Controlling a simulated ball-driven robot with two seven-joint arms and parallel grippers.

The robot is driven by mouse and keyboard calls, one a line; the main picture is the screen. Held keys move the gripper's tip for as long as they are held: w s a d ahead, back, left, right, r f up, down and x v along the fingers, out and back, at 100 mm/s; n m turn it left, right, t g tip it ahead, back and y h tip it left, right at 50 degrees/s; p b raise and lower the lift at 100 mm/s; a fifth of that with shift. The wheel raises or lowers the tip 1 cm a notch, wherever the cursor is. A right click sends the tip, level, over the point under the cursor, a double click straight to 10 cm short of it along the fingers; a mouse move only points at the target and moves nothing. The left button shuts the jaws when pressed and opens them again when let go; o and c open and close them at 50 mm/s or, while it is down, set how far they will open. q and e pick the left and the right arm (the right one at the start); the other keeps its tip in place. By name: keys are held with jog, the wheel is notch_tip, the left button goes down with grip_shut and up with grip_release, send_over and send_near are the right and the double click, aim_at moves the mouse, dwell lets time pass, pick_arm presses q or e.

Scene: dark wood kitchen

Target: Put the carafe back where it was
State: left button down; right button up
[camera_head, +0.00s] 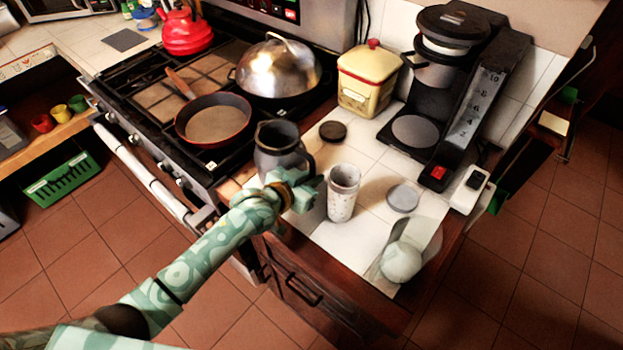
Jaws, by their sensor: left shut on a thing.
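The dark grey carafe (279,150) is upright at the left edge of the white tiled counter, beside the stove. My left gripper (308,187) is shut on the carafe at its handle side; the fingers partly hide the handle and the lower part. I cannot tell whether the carafe's base touches the counter. The black coffee maker (460,90) stands at the back right of the counter. Its round grey plate (415,131) is empty. My right gripper is not in view.
A speckled cup (343,192) stands just right of the carafe. A dark lid (333,131), a grey disc (402,198), a white round object (400,262) and a yellow canister (368,79) are on the counter. A red pan (213,119) sits on the stove.

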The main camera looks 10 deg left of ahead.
pick_arm(q)
jog(key=shift+r, duration=0.15)
jog(key=c, duration=1.8)
grip_release()
jog(key=shift+f, duration=0.25)
jog(key=shift+c, duration=0.2)
jog(key=o, duration=0.4)
jog(key=shift+r, duration=0.1)
jog(key=shift+s+r, duration=0.1)
jog(key=shift+r, duration=0.05)
jog(key=p+v, duration=0.3)
jog(key=v, duration=0.9)
